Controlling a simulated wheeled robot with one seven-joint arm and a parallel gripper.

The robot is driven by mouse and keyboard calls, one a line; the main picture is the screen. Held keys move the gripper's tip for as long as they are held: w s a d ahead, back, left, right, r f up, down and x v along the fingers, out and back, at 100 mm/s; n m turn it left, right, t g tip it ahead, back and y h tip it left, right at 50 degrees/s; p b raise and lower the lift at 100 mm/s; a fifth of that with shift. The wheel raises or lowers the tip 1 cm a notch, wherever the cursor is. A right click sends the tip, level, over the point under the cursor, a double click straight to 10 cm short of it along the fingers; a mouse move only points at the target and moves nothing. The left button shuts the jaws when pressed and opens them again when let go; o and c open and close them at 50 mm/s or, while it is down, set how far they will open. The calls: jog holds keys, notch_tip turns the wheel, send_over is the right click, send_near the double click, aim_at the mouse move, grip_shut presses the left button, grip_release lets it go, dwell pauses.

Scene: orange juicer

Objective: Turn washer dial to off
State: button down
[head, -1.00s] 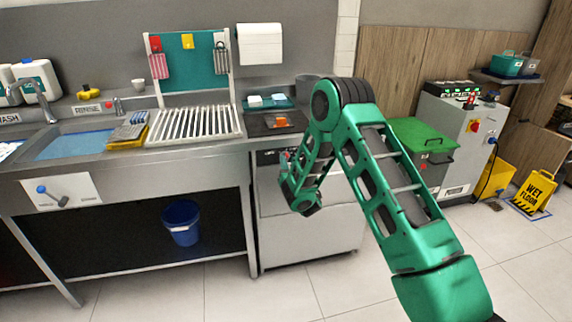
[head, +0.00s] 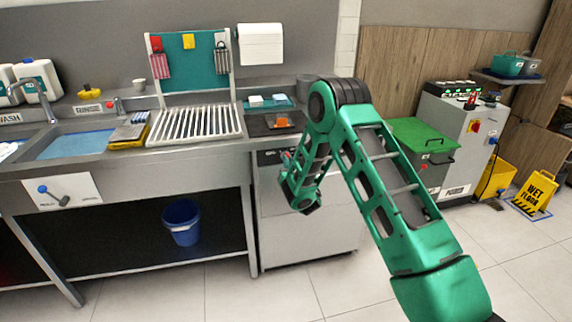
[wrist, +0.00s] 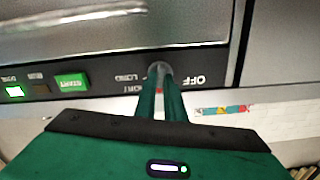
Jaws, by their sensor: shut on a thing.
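The washer (head: 315,222) is the steel-fronted machine under the counter in the head view. Its black control strip shows upside down in the wrist view, with the grey dial (wrist: 160,70) between an OFF label on the right and LONG and SHORT labels on the left. My gripper (wrist: 161,82) is shut on the dial, one green finger on each side. The fingers cover most of the dial, so I cannot tell where it points. In the head view my wrist is at the washer's upper front, and the fingertips are too small to make out.
A green START button (wrist: 71,81) and a lit green lamp (wrist: 14,91) sit left of the dial. A steel handle or ledge (wrist: 110,35) runs close to the strip. A green-lidded bin (head: 420,140) stands right of the washer. The floor in front is clear.

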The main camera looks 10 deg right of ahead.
jog(key=shift+a, duration=0.1)
jog(key=n, duration=1.1)
jog(key=shift+a+f+n, duration=0.1)
jog(key=shift+a+n, duration=0.05)
jog(key=shift+n, duration=0.15)
dwell(0.4)
jog(key=c, duration=1.8)
grip_release()
jog(key=shift+c, duration=0.2)
jog(key=shift+s, duration=0.15)
